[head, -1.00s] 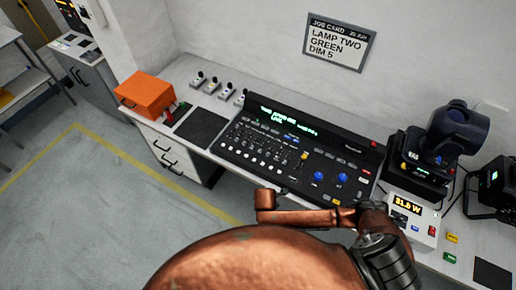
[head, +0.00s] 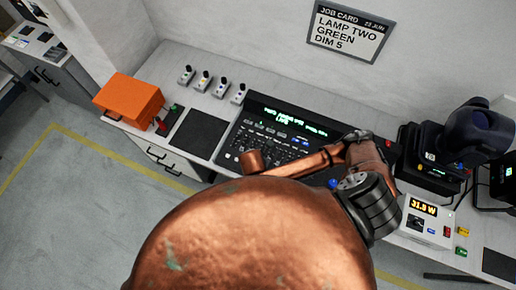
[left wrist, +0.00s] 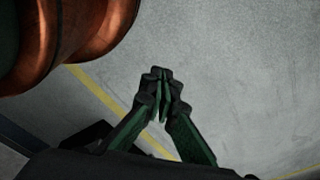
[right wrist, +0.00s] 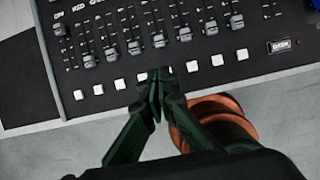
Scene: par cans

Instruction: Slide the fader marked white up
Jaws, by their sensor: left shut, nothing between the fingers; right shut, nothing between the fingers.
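The lighting console (head: 256,132) stands on the bench in the head view, its fader area mostly hidden by my copper arm. In the right wrist view the console's fader bank (right wrist: 123,30) shows grey caps in slots. The leftmost cap (right wrist: 60,30) is high, and the others sit lower in a row. Labels are only partly in view; I cannot read one marked white. My right gripper (right wrist: 157,75) is shut and empty over the row of white buttons (right wrist: 120,84), below the fader caps. I cannot tell whether it touches. My left gripper (left wrist: 162,75) is shut and empty above the floor.
An orange box (head: 129,100), a dark pad (head: 199,132) and several small levers (head: 221,87) stand left of the console. A moving-head lamp (head: 477,130) and a power meter (head: 426,220) stand right. A job card (head: 348,30) hangs on the wall.

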